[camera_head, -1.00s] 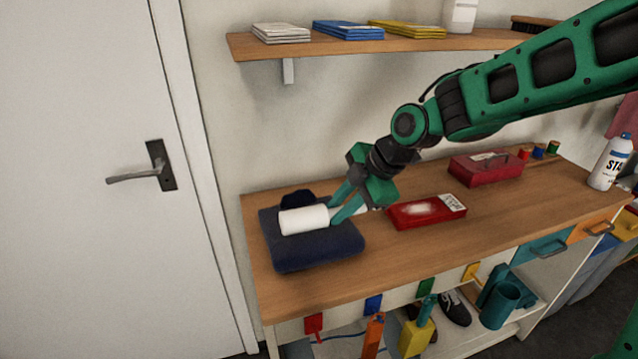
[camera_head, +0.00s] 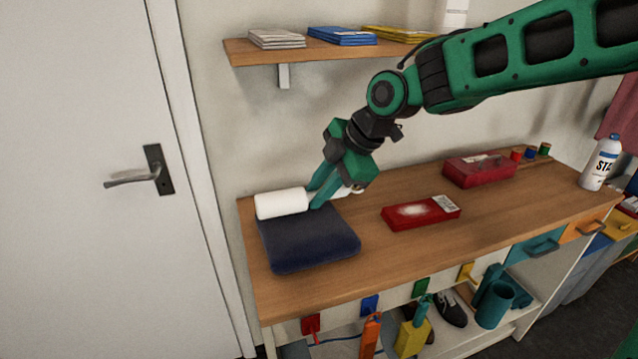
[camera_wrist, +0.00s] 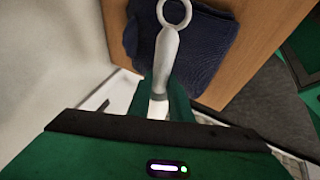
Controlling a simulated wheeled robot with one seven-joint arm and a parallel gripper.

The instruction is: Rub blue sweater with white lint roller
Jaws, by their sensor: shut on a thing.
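The blue sweater (camera_head: 308,240) lies folded, dark navy, on the left end of the wooden counter. The white lint roller (camera_head: 281,203) is over the far edge of the sweater in the head view. I cannot tell whether it touches the cloth. My gripper (camera_head: 318,194) is shut on the roller's handle, just right of the white cylinder. In the wrist view the grey-white handle (camera_wrist: 165,62) ends in a ring and runs between my fingers. The sweater (camera_wrist: 203,45) lies beyond it there, and the roller's cylinder is hidden.
A red box with a white label (camera_head: 421,212) lies right of the sweater. A red case (camera_head: 480,170), thread spools and a spray bottle (camera_head: 600,162) stand farther right. A shelf with folded cloths (camera_head: 330,48) hangs above. A door (camera_head: 85,150) is at left.

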